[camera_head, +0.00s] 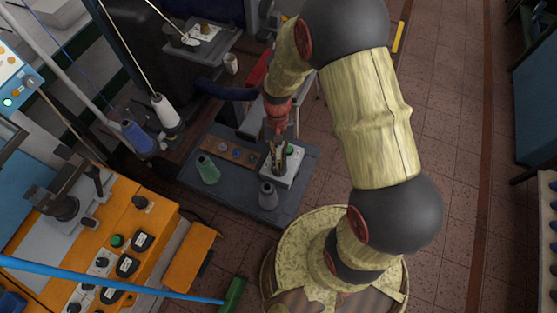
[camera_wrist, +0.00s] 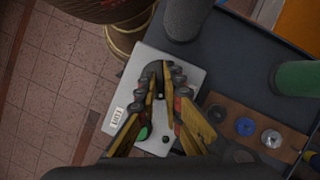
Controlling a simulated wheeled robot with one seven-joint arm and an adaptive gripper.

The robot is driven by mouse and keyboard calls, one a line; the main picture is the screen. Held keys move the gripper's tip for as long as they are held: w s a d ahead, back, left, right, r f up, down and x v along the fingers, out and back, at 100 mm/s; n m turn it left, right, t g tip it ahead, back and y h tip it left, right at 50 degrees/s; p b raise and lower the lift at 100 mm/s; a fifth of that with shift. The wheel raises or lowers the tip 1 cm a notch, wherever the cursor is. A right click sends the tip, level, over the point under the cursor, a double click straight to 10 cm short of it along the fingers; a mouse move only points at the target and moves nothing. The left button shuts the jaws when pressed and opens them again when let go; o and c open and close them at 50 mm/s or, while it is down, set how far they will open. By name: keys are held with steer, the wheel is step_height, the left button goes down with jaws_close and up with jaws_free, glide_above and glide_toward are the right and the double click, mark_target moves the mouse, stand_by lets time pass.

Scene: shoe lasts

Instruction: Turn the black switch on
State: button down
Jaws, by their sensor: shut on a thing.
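A white switch box (camera_head: 292,170) stands on the dark table below my gripper (camera_head: 278,145). In the wrist view the box (camera_wrist: 195,75) carries a green button (camera_wrist: 143,133), a small dark knob and a label. The black switch (camera_wrist: 160,84) is between my fingertips (camera_wrist: 162,72), mostly covered by them. My gripper is closed on it from above. The fingers hide most of the switch, so I cannot tell its exact position.
A dark table (camera_head: 235,189) holds a green cone (camera_head: 207,170), a grey cone (camera_head: 268,195) and a wooden board (camera_head: 215,149) with several round knobs. An orange machine panel (camera_head: 150,205) stands to the left. Tiled floor lies open at the right.

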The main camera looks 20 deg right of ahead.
steer(key=m, duration=0.2)
steer(key=m+t+y+p, duration=0.1)
steer(key=m, duration=0.2)
steer(key=shift+d+y, duration=0.15)
steer(key=shift+y, duration=0.15)
stand_by(0.4)
steer(key=c, duration=1.9)
jaws_free()
steer(key=v, duration=1.2)
steer(key=shift+s+d, duration=0.1)
steer(key=shift+s, duration=0.1)
